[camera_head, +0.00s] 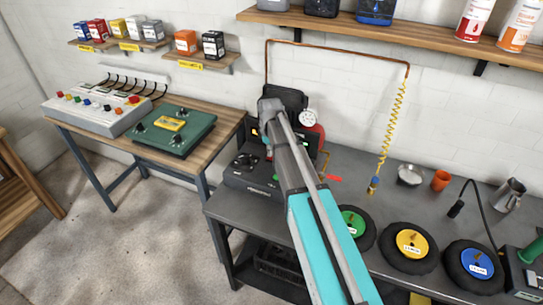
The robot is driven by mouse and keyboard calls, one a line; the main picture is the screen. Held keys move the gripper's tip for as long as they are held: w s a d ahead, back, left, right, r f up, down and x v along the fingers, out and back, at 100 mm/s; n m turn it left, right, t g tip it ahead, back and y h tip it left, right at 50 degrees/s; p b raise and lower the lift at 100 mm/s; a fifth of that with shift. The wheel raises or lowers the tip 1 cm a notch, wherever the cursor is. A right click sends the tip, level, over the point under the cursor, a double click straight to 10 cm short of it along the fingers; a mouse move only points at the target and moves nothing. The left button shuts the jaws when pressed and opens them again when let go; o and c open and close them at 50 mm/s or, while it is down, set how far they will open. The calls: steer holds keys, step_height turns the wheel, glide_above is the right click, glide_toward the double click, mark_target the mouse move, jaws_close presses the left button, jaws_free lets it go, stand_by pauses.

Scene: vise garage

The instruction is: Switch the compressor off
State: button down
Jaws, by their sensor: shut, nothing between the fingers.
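The compressor shows in the head view as a dark unit on the grey bench, with a red rounded tank (319,131) and a white round gauge (308,117) at its upper right. A low black box (246,174) with dark knobs and a small green part sits at its front left; I cannot tell if it belongs to the compressor. My teal and grey arm crosses in front of the unit and hides its middle. My gripper's fingers are hidden behind the arm. I cannot make out the compressor's switch or its position. A small red piece (332,178) shows right of the arm.
A copper pipe (337,42) runs along the wall to a coiled yellow hose (393,115). Black wheels with green, yellow (412,242) and blue hubs lie on the bench front. A wooden table (198,91) stands left. A wooden shelf (420,36) overhangs the bench.

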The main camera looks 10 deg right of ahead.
steer(key=shift+f+b, duration=0.6)
steer(key=shift+f, duration=0.05)
stand_by(0.5)
steer(key=shift+r, duration=0.2)
steer(key=shift+r+p, duration=3.35)
steer(key=shift+p, duration=0.2)
steer(key=s+d+m, duration=0.1)
steer(key=s+m, duration=1)
steer(key=s, duration=1.2)
steer(key=shift+d, duration=0.35)
steer(key=c, duration=1.4)
jaws_free()
